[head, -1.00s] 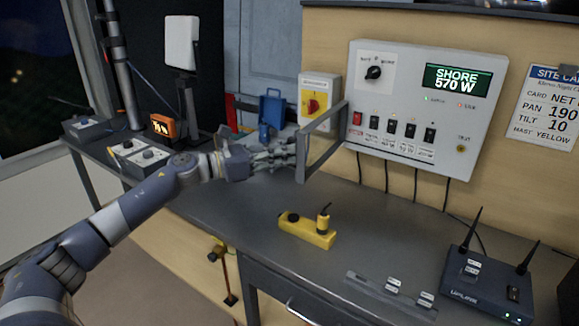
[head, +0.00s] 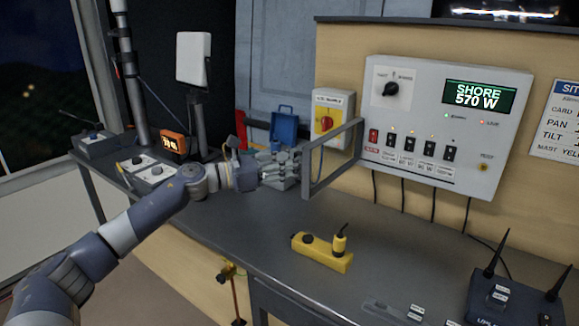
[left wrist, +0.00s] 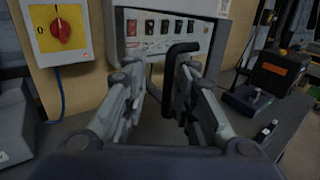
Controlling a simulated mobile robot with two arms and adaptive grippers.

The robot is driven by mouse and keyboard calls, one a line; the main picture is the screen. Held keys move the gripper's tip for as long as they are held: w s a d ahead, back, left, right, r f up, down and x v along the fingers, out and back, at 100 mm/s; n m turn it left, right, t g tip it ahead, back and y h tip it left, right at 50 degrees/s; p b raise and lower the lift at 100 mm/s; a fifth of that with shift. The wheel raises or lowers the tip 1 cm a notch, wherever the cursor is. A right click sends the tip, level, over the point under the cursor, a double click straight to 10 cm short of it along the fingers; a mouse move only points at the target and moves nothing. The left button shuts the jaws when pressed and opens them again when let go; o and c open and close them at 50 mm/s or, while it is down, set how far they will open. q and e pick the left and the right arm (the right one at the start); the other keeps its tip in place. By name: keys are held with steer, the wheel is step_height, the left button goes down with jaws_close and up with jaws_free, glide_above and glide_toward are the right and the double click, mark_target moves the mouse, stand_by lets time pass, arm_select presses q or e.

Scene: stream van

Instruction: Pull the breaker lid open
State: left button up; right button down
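The breaker lid (head: 309,178) is a grey frame with a clear middle. It stands swung out from the left side of the white breaker panel (head: 425,80), leaving the row of switches (head: 420,146) uncovered. My left gripper (head: 288,166) is at the lid's outer edge, on its left. In the left wrist view my left gripper's fingers (left wrist: 160,72) are apart. A dark bent bar (left wrist: 183,48), seemingly the lid's handle, shows between them near the right finger, with a gap to the left finger. Whether it touches the right finger is unclear. My right gripper is out of view.
A yellow box with a red knob (head: 327,122) is on the wall behind the lid. A yellow block (head: 322,253) lies on the grey bench (head: 250,240). A router (head: 510,300) with antennas stands at right. Bench space below the panel is mostly clear.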

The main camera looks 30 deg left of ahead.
arm_select(q)
steer(key=v, duration=1.1)
steer(key=shift+s+a, duration=0.3)
steer(key=shift+f, duration=0.1)
stand_by(0.7)
